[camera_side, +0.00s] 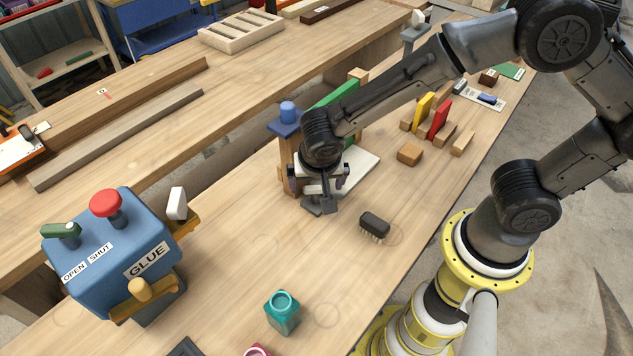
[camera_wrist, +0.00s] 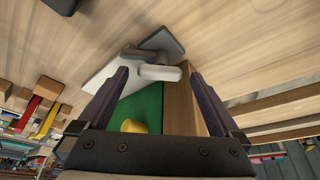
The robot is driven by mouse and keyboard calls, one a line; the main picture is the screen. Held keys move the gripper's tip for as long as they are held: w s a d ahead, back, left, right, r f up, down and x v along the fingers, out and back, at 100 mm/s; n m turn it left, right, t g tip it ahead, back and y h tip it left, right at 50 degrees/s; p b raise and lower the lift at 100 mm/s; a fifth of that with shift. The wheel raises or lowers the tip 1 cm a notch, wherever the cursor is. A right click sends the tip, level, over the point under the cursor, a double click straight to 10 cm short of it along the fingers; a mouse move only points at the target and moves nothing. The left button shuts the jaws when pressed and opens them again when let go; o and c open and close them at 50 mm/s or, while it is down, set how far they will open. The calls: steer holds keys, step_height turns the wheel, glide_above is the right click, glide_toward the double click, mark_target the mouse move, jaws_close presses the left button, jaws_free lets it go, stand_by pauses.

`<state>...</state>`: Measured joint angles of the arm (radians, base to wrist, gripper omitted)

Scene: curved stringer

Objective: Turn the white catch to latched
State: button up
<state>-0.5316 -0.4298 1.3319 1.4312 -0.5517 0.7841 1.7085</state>
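A white bar-shaped piece (camera_wrist: 160,73), which looks like the catch, shows in the wrist view beside a grey bracket (camera_wrist: 160,43). My gripper (camera_wrist: 160,76) is open, with one dark finger on either side of the white piece. Gaps show on both sides, and I cannot tell whether its tips reach down beside it. In the side view my gripper (camera_side: 312,188) is low over the bench at a fixture with a green panel (camera_side: 338,95) and a white base plate (camera_side: 359,171). My wrist hides most of the catch there.
A blue-capped post (camera_side: 287,118) stands close behind my wrist. A dark brush (camera_side: 374,224) lies to the right and a teal pot (camera_side: 282,312) in front. A blue GLUE box (camera_side: 110,255) with a white paddle (camera_side: 177,203) is at left. The bench between is clear.

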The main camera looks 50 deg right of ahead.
steer(key=c, duration=1.3)
steer(key=shift+n, duration=0.4)
steer(key=n+y, duration=0.1)
steer(key=n, duration=0.1)
steer(key=n+t+y, duration=0.1)
steer(key=n, duration=0.2)
steer(key=shift+s+d+n, duration=0.1)
steer(key=shift+d+n, duration=0.1)
steer(key=shift+n, duration=0.1)
steer(key=shift+d+n+y, duration=0.1)
steer(key=shift+n+y, duration=0.9)
steer(key=shift+n, duration=1.9)
steer(key=o, duration=1.4)
steer(key=shift+c, duration=0.2)
